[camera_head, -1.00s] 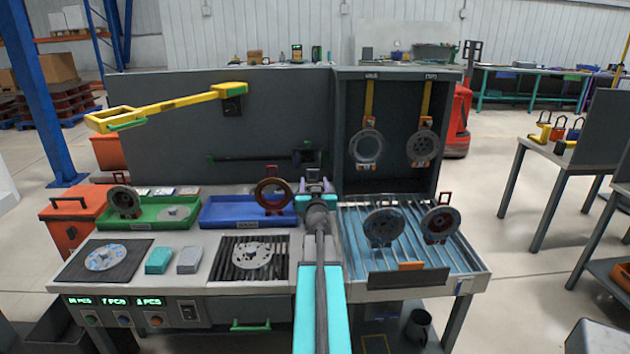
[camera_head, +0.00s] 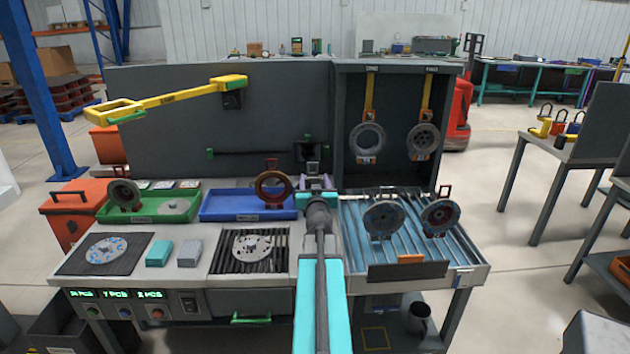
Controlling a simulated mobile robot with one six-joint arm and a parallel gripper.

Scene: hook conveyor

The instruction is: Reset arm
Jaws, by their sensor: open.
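My arm reaches forward over the middle of the workbench, its teal link rising from the bottom of the picture. My gripper (camera_head: 314,180) is at its far end, between the blue tray and the slatted rack, in front of the dark back panel. The jaws are open and small in the picture; I see nothing held in them. A reddish-brown ring with a hook (camera_head: 273,187) stands at the right end of the blue tray (camera_head: 232,208), left of my gripper and apart from it.
A green tray (camera_head: 150,218) holds discs. Two hooked discs (camera_head: 385,217) stand on the slatted rack (camera_head: 352,224). Rings (camera_head: 367,139) hang on yellow straps in the dark cabinet (camera_head: 395,78). A yellow arm (camera_head: 170,97) juts from the back panel (camera_head: 270,120).

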